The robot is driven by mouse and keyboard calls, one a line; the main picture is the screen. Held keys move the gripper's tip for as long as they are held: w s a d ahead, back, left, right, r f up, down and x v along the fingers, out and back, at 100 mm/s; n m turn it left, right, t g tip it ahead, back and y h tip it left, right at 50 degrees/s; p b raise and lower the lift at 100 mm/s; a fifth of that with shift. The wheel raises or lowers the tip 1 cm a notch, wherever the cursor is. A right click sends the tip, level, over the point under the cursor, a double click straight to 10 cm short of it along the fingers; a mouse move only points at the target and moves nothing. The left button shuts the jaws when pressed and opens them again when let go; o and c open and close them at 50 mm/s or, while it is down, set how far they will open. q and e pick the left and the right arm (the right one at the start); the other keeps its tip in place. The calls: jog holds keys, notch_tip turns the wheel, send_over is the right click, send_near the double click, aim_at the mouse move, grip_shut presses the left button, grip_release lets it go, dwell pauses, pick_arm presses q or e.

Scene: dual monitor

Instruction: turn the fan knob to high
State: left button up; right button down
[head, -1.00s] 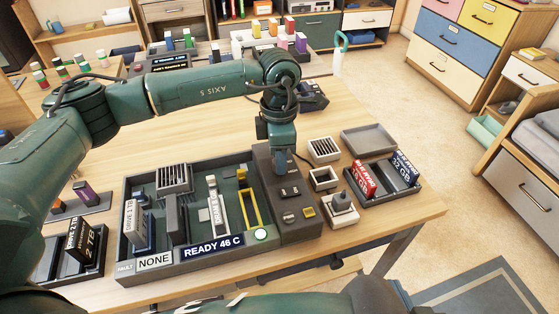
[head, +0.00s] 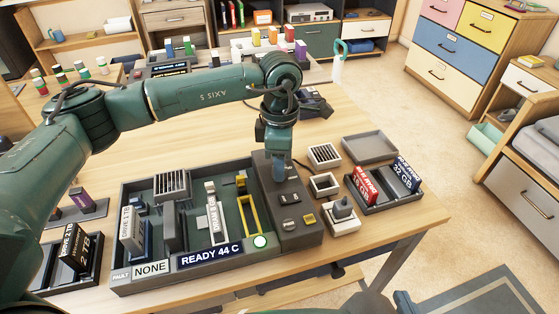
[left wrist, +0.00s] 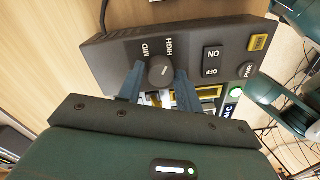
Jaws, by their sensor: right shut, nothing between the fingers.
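The round dark fan knob (left wrist: 161,72) sits on the sloped grey control panel (left wrist: 104,58), with MID and HIGH printed above it. A small pale mark on its face appears tilted toward HIGH; its exact setting is hard to read. My left gripper (left wrist: 159,82) has one finger on each side of the knob, with narrow gaps showing, so it looks open around it. In the head view my left gripper (head: 279,172) points down at the panel's back end and hides the knob. My right gripper is not in view.
The ON/OFF rocker (left wrist: 212,62) and yellow button (left wrist: 259,42) are beside the knob. The open case (head: 122,225) adjoins the panel, its display (head: 210,254) reading READY 44 C. Small trays and a joystick (head: 342,210) stand close on the right.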

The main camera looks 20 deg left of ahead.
pick_arm(q)
jog(key=o, duration=0.3)
notch_tip(320, 180, up, 13)
jog(key=shift+w, duration=0.25)
pick_arm(e)
jog(key=shift+a+f, duration=0.1)
jog(key=shift+f, duration=0.1)
dwell(0.3)
